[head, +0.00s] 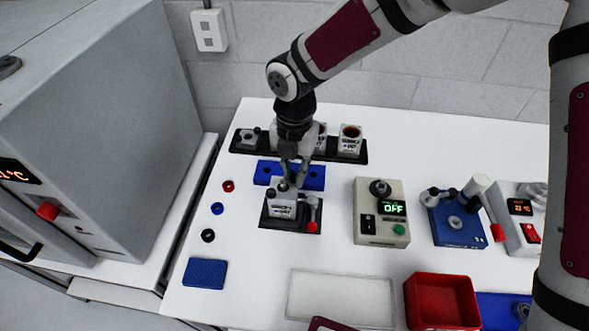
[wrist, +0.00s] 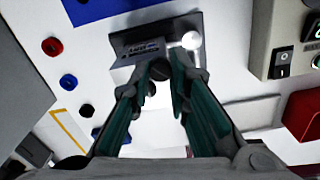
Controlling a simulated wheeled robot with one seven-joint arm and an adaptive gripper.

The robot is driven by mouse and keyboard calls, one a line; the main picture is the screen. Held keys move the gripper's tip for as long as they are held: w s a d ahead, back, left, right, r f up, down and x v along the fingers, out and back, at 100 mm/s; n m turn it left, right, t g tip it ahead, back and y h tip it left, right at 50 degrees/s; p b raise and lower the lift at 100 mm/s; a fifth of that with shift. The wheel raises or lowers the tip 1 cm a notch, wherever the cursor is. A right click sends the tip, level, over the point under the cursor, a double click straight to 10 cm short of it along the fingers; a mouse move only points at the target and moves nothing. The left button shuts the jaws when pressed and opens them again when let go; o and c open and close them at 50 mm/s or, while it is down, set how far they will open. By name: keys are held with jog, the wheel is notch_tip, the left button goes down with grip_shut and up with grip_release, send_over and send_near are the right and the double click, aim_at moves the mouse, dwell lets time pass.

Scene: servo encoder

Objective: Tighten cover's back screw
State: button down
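The encoder unit (head: 283,211), a pale box with dark print, sits in a black fixture (head: 268,222) on the white table. It also shows in the wrist view (wrist: 140,52). A dark round screw head (wrist: 160,70) is at its back edge, between my fingertips. A second dark knob shows at its top left in the head view (head: 271,194). My gripper (head: 290,172) points down over the back of the unit. Its teal-padded fingers (wrist: 159,72) are either side of the screw head, a finger's width apart; whether they touch it is unclear.
A fixture lever with a red ball (head: 313,227) stands at the unit's right. A blue block (head: 315,177) and a black rack of white units (head: 350,142) lie behind. A control box reading OFF (head: 381,228) stands right. Red (head: 229,186), blue and black rings lie left.

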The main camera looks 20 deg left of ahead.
jog(key=shift+m, duration=0.3)
jog(key=m+b, duration=0.1)
jog(key=m, duration=0.2)
jog(key=shift+m+b, duration=0.3)
jog(key=shift+m, duration=1.7)
jog(key=c, duration=1.5)
grip_release()
jog(key=shift+r, duration=0.15)
notch_tip(320, 180, up, 12)
jog(key=shift+f, duration=0.15)
